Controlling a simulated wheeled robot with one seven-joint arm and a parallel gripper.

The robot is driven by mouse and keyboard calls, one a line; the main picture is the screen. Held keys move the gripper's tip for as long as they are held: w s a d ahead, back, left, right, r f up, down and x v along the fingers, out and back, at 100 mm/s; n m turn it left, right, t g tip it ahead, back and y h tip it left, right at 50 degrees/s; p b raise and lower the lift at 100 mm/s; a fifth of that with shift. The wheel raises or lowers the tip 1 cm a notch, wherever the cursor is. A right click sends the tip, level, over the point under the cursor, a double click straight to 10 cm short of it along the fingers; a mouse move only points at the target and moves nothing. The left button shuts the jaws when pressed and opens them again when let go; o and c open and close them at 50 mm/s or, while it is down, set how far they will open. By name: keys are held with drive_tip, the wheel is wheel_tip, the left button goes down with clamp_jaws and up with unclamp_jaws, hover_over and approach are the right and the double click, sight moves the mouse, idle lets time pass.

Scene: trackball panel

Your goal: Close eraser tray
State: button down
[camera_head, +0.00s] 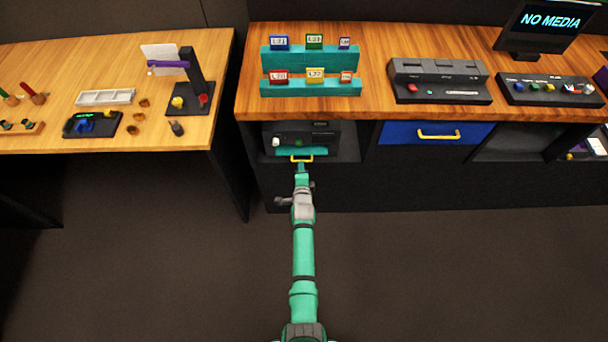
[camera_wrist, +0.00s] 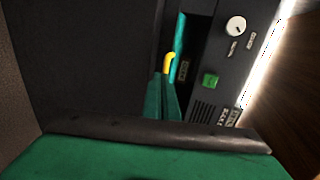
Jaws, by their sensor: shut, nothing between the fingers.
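The eraser tray (camera_head: 318,151) shows as a teal strip with a yellow handle (camera_head: 301,159), low on the front of a black unit in the bay under the right counter. How far the tray stands out is hard to tell. My gripper (camera_head: 300,167) is shut and empty, right in front of the handle in the head view. In the wrist view, my teal fingers (camera_wrist: 164,98) are together and point at the yellow handle (camera_wrist: 169,64); the teal tray front (camera_wrist: 180,34) shows beside it. Whether the fingertips touch the handle cannot be told.
The black unit (camera_head: 320,132) carries a white knob (camera_wrist: 236,26) and a green button (camera_wrist: 210,80). A blue drawer (camera_head: 400,134) is to the right under the counter. The left table (camera_head: 60,80) holds several small items. The floor in front is clear.

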drive_tip(key=shift+w+d+r, duration=0.1)
drive_tip(key=shift+w+d, duration=0.05)
drive_tip(key=shift+w, duration=0.3)
drive_tip(key=shift+w+d+r, duration=0.1)
drive_tip(key=shift+w, duration=0.35)
